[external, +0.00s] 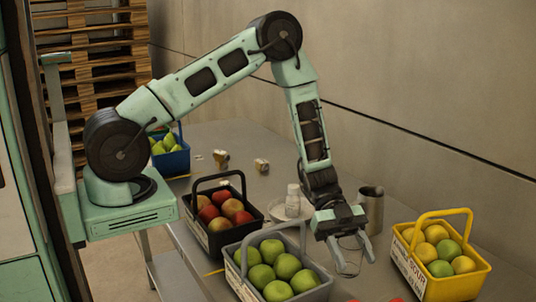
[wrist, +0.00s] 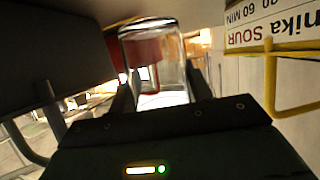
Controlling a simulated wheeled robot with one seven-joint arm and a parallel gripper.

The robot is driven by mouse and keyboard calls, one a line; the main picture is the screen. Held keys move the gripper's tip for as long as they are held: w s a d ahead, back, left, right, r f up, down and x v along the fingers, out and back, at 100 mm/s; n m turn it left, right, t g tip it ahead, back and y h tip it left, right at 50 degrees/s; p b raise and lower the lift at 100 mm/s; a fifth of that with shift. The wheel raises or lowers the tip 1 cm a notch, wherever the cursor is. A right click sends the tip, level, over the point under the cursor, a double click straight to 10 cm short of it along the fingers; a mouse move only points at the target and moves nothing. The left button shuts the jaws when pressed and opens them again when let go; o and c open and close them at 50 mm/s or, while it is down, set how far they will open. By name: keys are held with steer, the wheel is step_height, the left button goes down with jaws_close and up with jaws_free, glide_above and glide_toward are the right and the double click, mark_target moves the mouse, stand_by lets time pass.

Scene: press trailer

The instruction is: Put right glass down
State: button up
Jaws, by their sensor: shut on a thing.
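A clear glass (external: 349,256) is between the two fingers of my gripper (external: 355,262) in the external view. It also shows in the wrist view (wrist: 152,62), with its rim or base end toward the top and dark fingers on both sides. My gripper is shut on it and points down over the grey table, between the grey basket of green apples and the yellow basket. The glass is see-through, so I cannot tell whether it touches the table.
A grey basket (external: 231,277) of green apples stands close left, and a yellow basket (external: 464,288) of fruit close right. A black basket (external: 212,240) of red apples, a white bottle (external: 292,200) and a metal cup (external: 371,210) stand farther back. Something red (external: 378,300) lies at the bottom edge.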

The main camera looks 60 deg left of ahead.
mark_target(353, 273)
steer(key=shift+f+p, duration=0.35)
steer(key=shift+f, duration=1.45)
steer(key=shift+f, duration=0.2)
steer(key=o, duration=1.1)
steer(key=shift+c, duration=0.2)
steer(key=shift+r, duration=0.1)
